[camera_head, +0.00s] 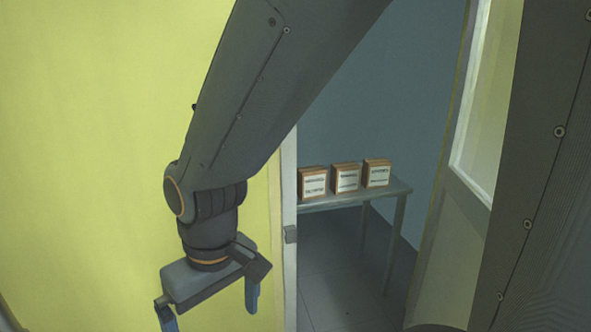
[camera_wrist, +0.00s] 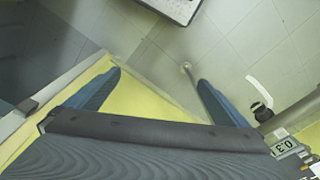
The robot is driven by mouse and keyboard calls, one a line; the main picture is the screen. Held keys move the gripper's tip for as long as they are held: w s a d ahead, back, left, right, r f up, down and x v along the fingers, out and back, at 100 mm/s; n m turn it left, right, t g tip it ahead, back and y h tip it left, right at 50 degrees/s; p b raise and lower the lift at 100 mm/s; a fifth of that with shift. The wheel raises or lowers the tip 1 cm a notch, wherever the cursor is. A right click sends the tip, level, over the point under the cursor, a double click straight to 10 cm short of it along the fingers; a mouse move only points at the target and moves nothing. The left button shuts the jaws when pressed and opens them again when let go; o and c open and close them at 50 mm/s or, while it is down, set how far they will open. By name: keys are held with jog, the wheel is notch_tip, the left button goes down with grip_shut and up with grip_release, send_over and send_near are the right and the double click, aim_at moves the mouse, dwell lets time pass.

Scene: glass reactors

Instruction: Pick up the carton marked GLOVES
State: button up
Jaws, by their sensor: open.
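Three brown cartons with white labels stand in a row on a grey table in the head view: a left carton (camera_head: 312,182), a middle carton (camera_head: 346,177) and a right carton (camera_head: 377,173). The label print is too small to read, so I cannot tell which is marked GLOVES. My gripper (camera_head: 208,308) hangs low at the left in front of the yellow wall, well apart from the cartons. It is open and empty. In the wrist view, its two blue fingers (camera_wrist: 160,92) are spread, with only floor and wall between them.
The table (camera_head: 400,187) stands beyond a doorway with a pale frame (camera_head: 289,215). A yellow wall (camera_head: 90,130) fills the left side. An open door with a glass pane (camera_head: 485,110) stands at the right. Tiled floor (camera_head: 335,270) in the doorway is clear.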

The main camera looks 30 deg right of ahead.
jog(key=d+r+m+t+p, duration=0.1)
jog(key=d+r+m+p, duration=0.35)
jog(key=r+p, duration=1.2)
jog(key=d+r+m+t+p, duration=0.1)
jog(key=d+r+p, duration=0.7)
jog(key=r+p, duration=0.8)
jog(key=w+d+f+m+p, duration=0.1)
jog(key=w+d+f+m, duration=0.4)
jog(key=w+d+m, duration=0.4)
jog(key=w+d+f+m, duration=0.6)
jog(key=d+m, duration=0.3)
jog(key=m, duration=0.2)
jog(key=w+d+f+m, duration=0.1)
jog(key=d+f+m, duration=0.5)
jog(key=d+m, duration=0.2)
jog(key=w+d+f+m+t+h, duration=0.1)
jog(key=d+f+m, duration=0.5)
jog(key=d, duration=0.5)
jog(key=shift+d+m+t, duration=0.3)
jog(key=shift+d+m, duration=0.1)
jog(key=shift+m, duration=0.65)
jog(key=shift+w+r, duration=0.1)
jog(key=shift+w, duration=0.1)
